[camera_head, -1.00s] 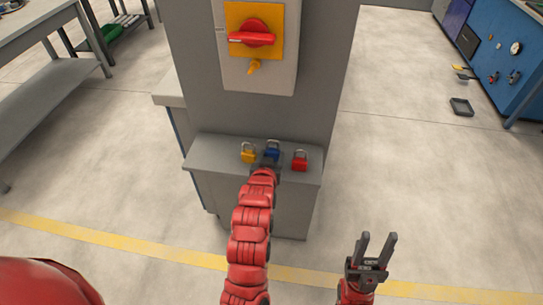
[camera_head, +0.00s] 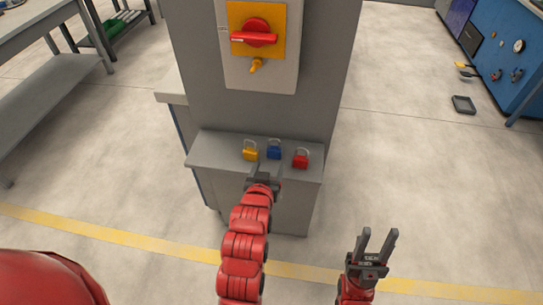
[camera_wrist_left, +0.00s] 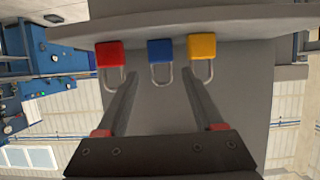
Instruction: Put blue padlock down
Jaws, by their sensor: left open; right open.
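The blue padlock (camera_head: 273,151) stands on the grey ledge (camera_head: 215,150) between the yellow padlock (camera_head: 250,153) and the red padlock (camera_head: 301,160). In the left wrist view, which is upside down, the blue padlock (camera_wrist_left: 160,50) is in the middle, with the red padlock (camera_wrist_left: 110,54) to the left and the yellow padlock (camera_wrist_left: 202,46) to the right. My left gripper (camera_head: 264,172) is open and empty, in front of the ledge and apart from the blue padlock. My right gripper (camera_head: 377,243) is open and empty, low at the right, away from the padlocks.
A grey column rises behind the ledge and carries a panel with a red rotary switch (camera_head: 255,33). A grey workbench (camera_head: 60,60) stands at the left and a blue cabinet (camera_head: 515,60) at the far right. The floor right of the ledge is mostly clear.

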